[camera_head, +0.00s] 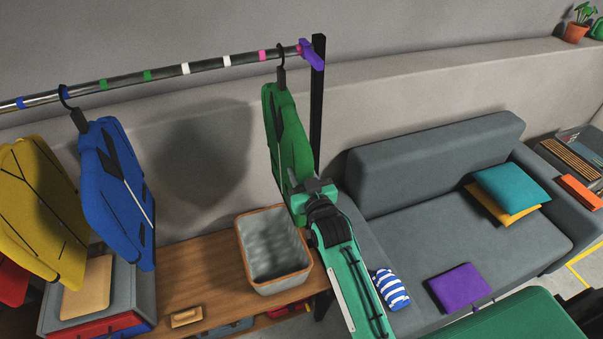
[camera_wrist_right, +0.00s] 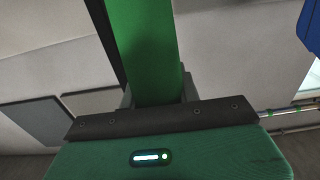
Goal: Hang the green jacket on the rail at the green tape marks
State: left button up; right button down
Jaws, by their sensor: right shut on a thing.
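The green jacket (camera_head: 285,130) is upright at the right end of the rail (camera_head: 205,65). Its dark hanger hook (camera_head: 281,58) appears to be over the rail between two pink tape marks. My right gripper (camera_head: 305,192) is shut on the jacket's lower part. The jacket fills the middle of the right wrist view (camera_wrist_right: 145,50), running up from the jaws. Two green tape marks, one on the left (camera_head: 103,84) and one on the right (camera_head: 147,75), are on a bare stretch of rail left of the jacket. My left gripper is not in view.
A blue jacket (camera_head: 112,185) hangs left of the green marks, with a yellow jacket (camera_head: 40,210) beyond it. White tape marks (camera_head: 185,69) lie between the green and pink ones. A black post (camera_head: 317,110) stands just right of the green jacket. A grey bin (camera_head: 245,245) stands below on the wooden bench (camera_head: 190,265).

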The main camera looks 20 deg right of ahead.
jog(key=shift+r, duration=0.4)
jog(key=shift+a, duration=0.1)
